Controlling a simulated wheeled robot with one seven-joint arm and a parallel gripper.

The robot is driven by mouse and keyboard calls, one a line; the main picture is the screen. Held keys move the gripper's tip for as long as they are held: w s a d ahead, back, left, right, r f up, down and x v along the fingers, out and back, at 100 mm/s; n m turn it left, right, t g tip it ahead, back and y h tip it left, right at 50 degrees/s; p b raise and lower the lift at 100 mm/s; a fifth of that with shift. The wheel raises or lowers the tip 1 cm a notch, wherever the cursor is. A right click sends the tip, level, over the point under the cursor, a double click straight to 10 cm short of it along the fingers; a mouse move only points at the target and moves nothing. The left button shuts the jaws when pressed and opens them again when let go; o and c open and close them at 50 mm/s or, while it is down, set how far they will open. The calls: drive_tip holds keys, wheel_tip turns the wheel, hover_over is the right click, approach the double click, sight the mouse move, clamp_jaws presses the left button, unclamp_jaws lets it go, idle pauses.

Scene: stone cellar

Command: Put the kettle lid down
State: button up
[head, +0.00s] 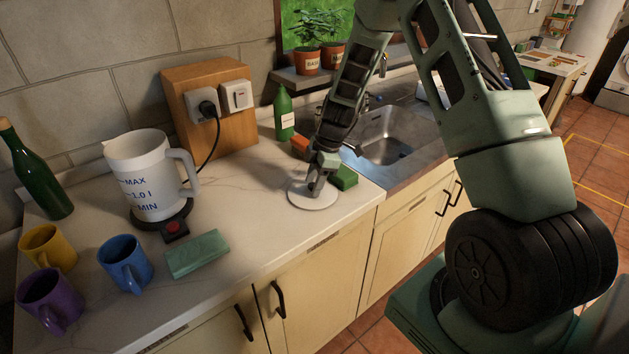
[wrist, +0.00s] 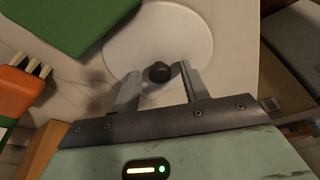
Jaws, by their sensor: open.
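The kettle lid (head: 301,197) is a white disc lying flat on the worktop, right of the kettle and near the front edge. In the wrist view the lid (wrist: 188,32) shows its dark round knob (wrist: 158,72). My gripper (head: 315,188) is right over the lid. In the wrist view my gripper (wrist: 157,76) is open, with one finger on each side of the knob and a gap visible around it. The white kettle (head: 146,175) stands upright, without a lid, on its dark base at the left.
A green sponge-like block (head: 344,177) and an orange item (head: 300,145) lie close by my gripper. The sink (head: 387,135) is to the right. Mugs, including a blue one (head: 125,263), and a teal box (head: 197,254) stand at the left. Worktop between kettle and lid is clear.

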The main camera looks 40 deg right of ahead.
drive_tip(key=b+v, duration=0.2)
drive_tip(key=v, duration=1)
drive_tip(key=s+a+r+m, duration=0.15)
drive_tip(key=s+a, duration=0.25)
drive_tip(key=a, duration=0.4)
drive_tip(key=s+a+r+g, duration=0.1)
drive_tip(key=s+a+r, duration=0.15)
drive_tip(key=a, duration=0.45)
drive_tip(key=s+a+r+m, duration=0.1)
drive_tip(key=s+a, duration=0.4)
drive_tip(key=a, duration=0.3)
drive_tip(key=s+a+m+h, duration=0.1)
drive_tip(key=s+a+m, duration=0.1)
drive_tip(key=s, duration=0.7)
drive_tip(key=s+a+m+h, duration=0.1)
drive_tip(key=s+a, duration=0.4)
drive_tip(key=s, duration=0.4)
drive_tip(key=shift+f+m+h, duration=0.2)
drive_tip(key=shift+m+h, duration=0.1)
drive_tip(key=shift+m, duration=0.05)
